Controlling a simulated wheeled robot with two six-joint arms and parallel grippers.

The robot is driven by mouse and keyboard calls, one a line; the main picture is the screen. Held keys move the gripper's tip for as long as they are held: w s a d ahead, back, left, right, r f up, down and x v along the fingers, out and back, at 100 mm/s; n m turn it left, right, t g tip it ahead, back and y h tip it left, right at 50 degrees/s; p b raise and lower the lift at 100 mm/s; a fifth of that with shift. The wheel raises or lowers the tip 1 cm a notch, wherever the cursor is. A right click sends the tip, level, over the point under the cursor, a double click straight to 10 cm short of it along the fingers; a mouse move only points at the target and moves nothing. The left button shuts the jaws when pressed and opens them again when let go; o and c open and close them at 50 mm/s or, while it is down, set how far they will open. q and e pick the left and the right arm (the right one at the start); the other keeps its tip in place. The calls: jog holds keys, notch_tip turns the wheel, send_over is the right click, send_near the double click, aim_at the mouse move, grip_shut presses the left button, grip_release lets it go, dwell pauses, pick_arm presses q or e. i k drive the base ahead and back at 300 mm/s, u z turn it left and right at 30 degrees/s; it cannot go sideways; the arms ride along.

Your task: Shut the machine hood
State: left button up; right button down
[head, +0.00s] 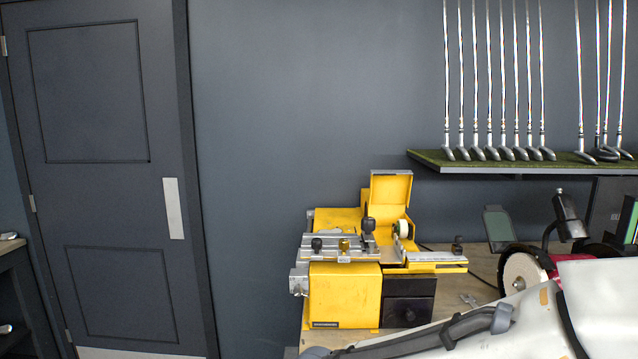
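The yellow machine (343,292) stands on a workbench in the middle of the head view. Its yellow hood (391,187) is open and stands upright at the back, with its hollow inner side facing me. Below the hood, a white roller (403,228) and a dark knob (368,225) are exposed. A grey metal slide with small knobs (338,248) runs across the machine's top.
A red-and-black grinder (525,268) stands right of the machine. A green-topped shelf (510,159) with several clubs hangs above. A dark door (95,150) is at left.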

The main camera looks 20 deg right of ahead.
aim_at(387, 186)
jog(key=u, duration=1.05)
jog(key=i, duration=3.3)
jog(key=z, duration=1.35)
jog(key=i, duration=0.8)
jog(key=z, duration=0.9)
